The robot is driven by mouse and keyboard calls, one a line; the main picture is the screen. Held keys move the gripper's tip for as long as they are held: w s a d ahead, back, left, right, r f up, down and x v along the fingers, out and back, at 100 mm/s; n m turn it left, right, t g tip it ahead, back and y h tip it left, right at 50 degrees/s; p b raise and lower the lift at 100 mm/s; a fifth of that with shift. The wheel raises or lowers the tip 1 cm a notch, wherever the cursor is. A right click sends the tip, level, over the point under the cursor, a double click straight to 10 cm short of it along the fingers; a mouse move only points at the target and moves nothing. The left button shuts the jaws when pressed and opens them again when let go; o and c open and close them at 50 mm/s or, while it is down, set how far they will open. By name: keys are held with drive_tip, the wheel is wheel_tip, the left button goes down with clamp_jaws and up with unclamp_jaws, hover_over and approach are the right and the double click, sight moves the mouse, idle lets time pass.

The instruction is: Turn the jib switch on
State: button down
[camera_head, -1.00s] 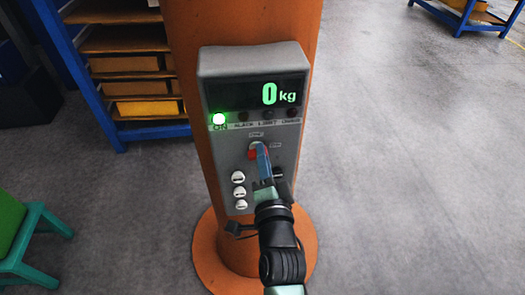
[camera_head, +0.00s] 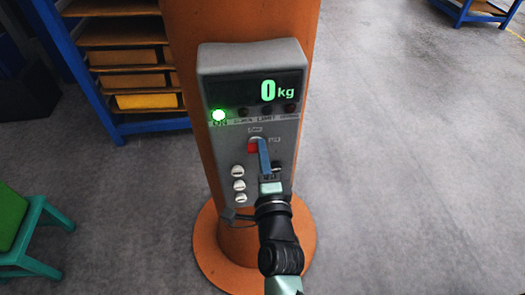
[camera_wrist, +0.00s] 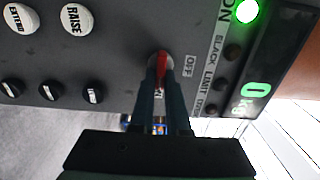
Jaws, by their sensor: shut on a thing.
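The jib switch is a red lever (camera_head: 253,147) on a grey control box (camera_head: 285,160) fixed to an orange column. The lever also shows in the wrist view (camera_wrist: 162,64), between my fingertips. My gripper (camera_head: 264,148) is shut on the lever, and its fingers hide part of it. The display (camera_head: 268,91) reads 0 kg. A green lamp (camera_head: 219,115) marked ON is lit at the display's left, and the other lamps beside it are dark. In the wrist view an OFF label (camera_wrist: 188,66) is right of the lever.
White round buttons (camera_head: 238,185) sit left of the switch, and the wrist view shows some labelled EXTEND and RAISE (camera_wrist: 76,18). A blue shelf rack (camera_head: 110,120) stands behind at the left, a green stool (camera_head: 30,235) at the lower left.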

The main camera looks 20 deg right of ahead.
drive_tip(key=shift+f, duration=0.1)
drive_tip(key=c, duration=0.9)
unclamp_jaws()
drive_tip(key=shift+s, duration=0.1)
drive_tip(key=b+v, duration=0.3)
drive_tip(key=v, duration=1)
